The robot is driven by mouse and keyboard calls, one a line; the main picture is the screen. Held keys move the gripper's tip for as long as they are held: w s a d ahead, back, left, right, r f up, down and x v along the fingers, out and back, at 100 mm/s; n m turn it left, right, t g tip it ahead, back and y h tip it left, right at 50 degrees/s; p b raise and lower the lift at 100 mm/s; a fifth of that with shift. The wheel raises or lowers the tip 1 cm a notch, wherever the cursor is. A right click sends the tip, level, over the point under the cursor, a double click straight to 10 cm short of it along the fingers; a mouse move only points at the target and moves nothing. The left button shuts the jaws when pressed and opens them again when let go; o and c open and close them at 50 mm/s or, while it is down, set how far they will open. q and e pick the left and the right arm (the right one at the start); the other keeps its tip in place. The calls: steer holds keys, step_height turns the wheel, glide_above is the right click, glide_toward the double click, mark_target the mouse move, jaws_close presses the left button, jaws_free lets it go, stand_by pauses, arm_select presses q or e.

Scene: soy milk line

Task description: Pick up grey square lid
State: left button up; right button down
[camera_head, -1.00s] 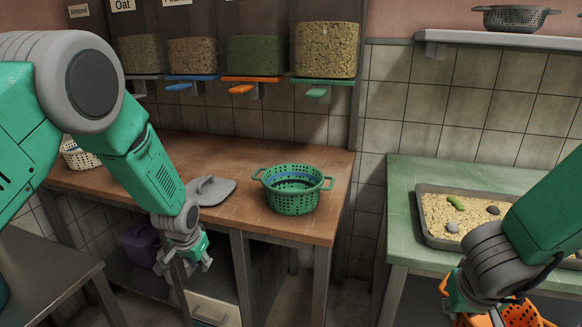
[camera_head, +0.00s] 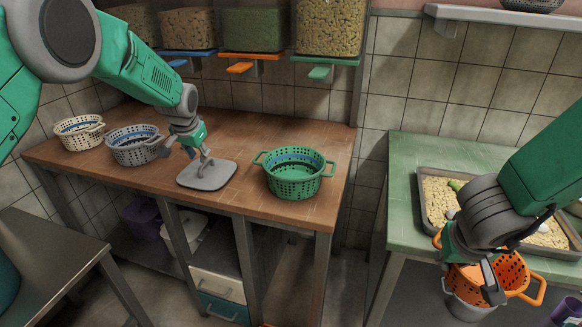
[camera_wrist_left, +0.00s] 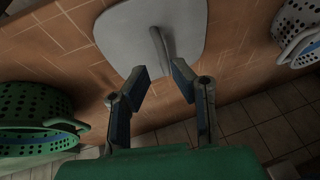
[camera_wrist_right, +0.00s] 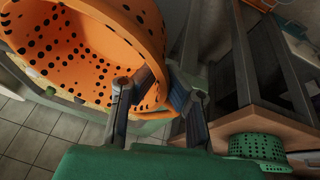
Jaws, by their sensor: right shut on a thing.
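The grey square lid (camera_head: 207,174) lies flat on the brown wooden counter, between the grey and green colanders. Its upright handle also shows in the left wrist view, where the lid (camera_wrist_left: 122,35) is at the top. My left gripper (camera_head: 199,153) is just above the lid at its handle. In the left wrist view its fingers (camera_wrist_left: 160,82) are apart with nothing between them, and the handle is just beyond the tips. My right gripper (camera_head: 489,276) is shut on the rim of an orange colander (camera_head: 513,272), which also fills much of the right wrist view (camera_wrist_right: 75,50).
A green colander (camera_head: 294,186) stands right of the lid. A grey colander (camera_head: 134,152) and a cream one (camera_head: 79,138) stand to the left. A tray (camera_head: 425,195) of beans sits on the green table (camera_head: 399,178). Dispensers hang above the counter.

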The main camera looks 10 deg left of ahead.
mark_target(201, 167)
arm_select(q)
steer(key=x, duration=0.2)
steer(key=shift+a+f, duration=0.25)
steer(key=shift+a, duration=0.05)
steer(key=x, duration=0.2)
steer(key=b+x, duration=0.1)
steer(key=x, duration=0.1)
steer(key=shift+w+d+f, duration=0.15)
steer(key=shift+f, duration=0.2)
steer(key=shift+r, duration=0.1)
jaws_close()
